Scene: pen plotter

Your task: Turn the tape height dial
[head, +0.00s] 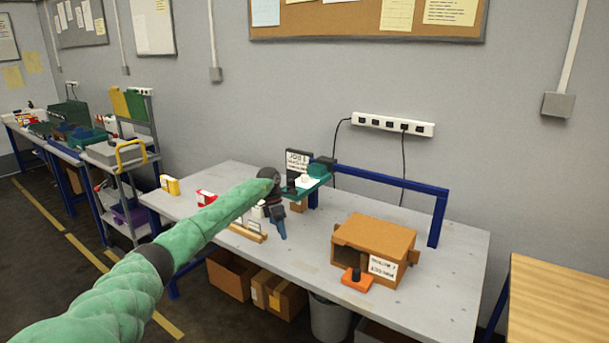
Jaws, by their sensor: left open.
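My left arm, in a green sleeve, reaches in from the lower left over the grey workbench (215,184). My left gripper (277,192) is at its end, small and dark, near the middle of the bench. It is open, and no held object shows. It is in front of or beside a teal piece (318,183) with dark parts on it; I cannot tell whether they touch. I cannot make out the tape height dial for certain. An orange piece with a dark knob (356,279) sits at the front of a brown carton (375,240). My right gripper is out of view.
A blue frame (390,180) rises along the back of the bench. A dark blue tool (279,222) and a wooden piece (247,232) lie below my gripper. Small red and yellow boxes stand at left. The bench's right end is clear. Cartons and a bin (329,320) are below.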

